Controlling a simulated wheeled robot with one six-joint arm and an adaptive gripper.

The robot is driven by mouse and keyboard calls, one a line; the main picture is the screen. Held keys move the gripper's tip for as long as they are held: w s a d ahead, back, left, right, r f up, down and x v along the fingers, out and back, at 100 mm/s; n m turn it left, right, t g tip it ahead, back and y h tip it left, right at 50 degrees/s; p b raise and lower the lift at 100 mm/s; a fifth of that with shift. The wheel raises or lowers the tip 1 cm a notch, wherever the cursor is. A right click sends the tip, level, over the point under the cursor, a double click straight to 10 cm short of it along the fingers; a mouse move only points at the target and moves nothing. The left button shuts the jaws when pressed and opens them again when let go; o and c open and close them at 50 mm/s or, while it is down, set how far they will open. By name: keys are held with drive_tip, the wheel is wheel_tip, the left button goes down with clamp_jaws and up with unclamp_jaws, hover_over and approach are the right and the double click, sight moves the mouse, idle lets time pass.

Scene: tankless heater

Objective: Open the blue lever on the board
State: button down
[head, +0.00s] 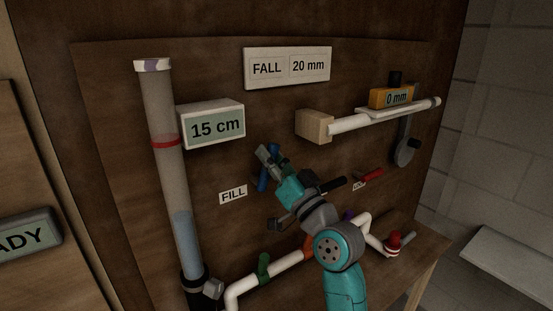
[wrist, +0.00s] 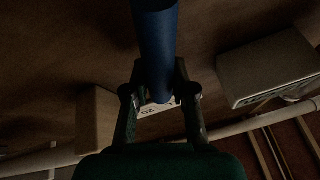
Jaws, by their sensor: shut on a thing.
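The blue lever (head: 263,181) is on the brown board, to the upper right of the FILL label (head: 233,194). In the wrist view the blue lever (wrist: 156,45) is a thick blue bar that comes down from the top edge to between my fingers. My gripper (head: 267,158) is at the lever in the head view and partly covers it. In the wrist view my gripper (wrist: 160,84) is shut on the lever, one finger on each side. The lever's mount on the board is hidden in the head view.
A clear tube (head: 160,110) with blue liquid and a red ring stands at left, beside a "15 cm" box (head: 213,125). A red lever (head: 370,175) is right of my arm. White pipes (head: 265,275) run below.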

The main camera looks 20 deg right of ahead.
drive_tip(key=shift+s+a+r+n+g+y, duration=0.1)
drive_tip(key=shift+a+n+g+y, duration=0.3)
drive_tip(key=shift+n, duration=0.45)
drive_tip(key=shift+s+a+n+g+y, duration=0.1)
drive_tip(key=shift+a+n+y, duration=0.1)
drive_tip(key=shift+n+y, duration=0.5)
drive_tip(key=shift+n, duration=0.35)
drive_tip(key=c, duration=0.9)
unclamp_jaws()
drive_tip(key=shift+a, duration=0.1)
drive_tip(key=v, duration=1.2)
drive_tip(key=shift+r, duration=0.1)
